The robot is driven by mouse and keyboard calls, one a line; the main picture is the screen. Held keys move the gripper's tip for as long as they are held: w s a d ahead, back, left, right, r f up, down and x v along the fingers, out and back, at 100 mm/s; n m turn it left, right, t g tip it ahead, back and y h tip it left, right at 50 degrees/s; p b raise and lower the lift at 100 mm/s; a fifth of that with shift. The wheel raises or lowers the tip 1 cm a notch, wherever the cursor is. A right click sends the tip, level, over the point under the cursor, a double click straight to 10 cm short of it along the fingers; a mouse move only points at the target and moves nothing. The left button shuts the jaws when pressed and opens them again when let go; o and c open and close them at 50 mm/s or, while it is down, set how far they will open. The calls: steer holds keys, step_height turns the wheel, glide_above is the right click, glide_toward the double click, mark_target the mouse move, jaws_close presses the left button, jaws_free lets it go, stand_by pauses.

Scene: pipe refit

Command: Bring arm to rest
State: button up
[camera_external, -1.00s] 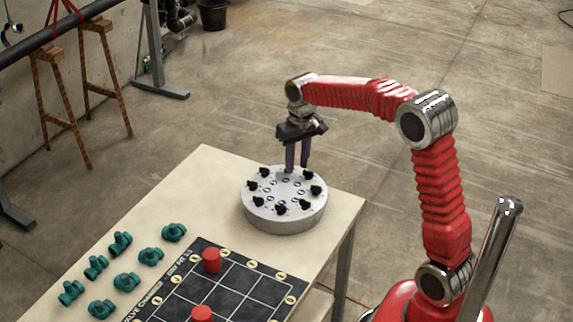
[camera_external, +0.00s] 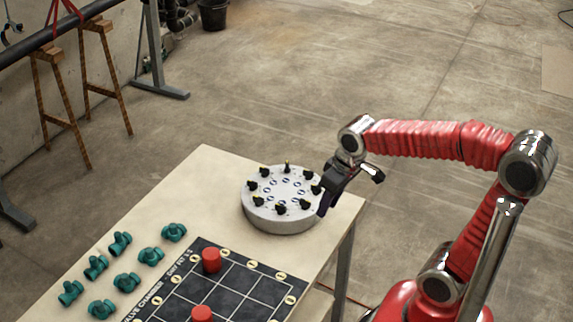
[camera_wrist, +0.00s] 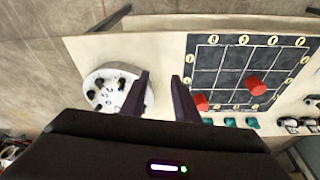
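My gripper (camera_external: 328,200) hangs off the right side of the round grey dial base with black knobs (camera_external: 283,222), near the table's right corner. The arm is red and bends up and back to the right. In the wrist view my gripper's two dark fingers (camera_wrist: 160,88) are spread apart, with bare table top between them and nothing held. The round base (camera_wrist: 105,72) shows left of the fingers there. A finger overlaps its edge in both views, and I cannot tell whether they touch.
The light table (camera_external: 190,190) carries a black gridded board (camera_external: 238,290) with two red cylinders (camera_external: 211,260) and several teal valves (camera_external: 126,281) on its left. Trestles (camera_external: 60,110) hold a pipe at the back left. The floor (camera_external: 400,70) behind the table is open.

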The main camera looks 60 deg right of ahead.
steer(key=s+a+r+n+t, duration=0.2)
steer(key=s+a, duration=0.4)
steer(key=s, duration=0.1)
steer(key=shift+s+r+y, duration=0.3)
steer(key=shift+s+r, duration=0.05)
steer(key=shift+r, duration=0.05)
steer(key=shift+a, duration=0.15)
stand_by(1.6)
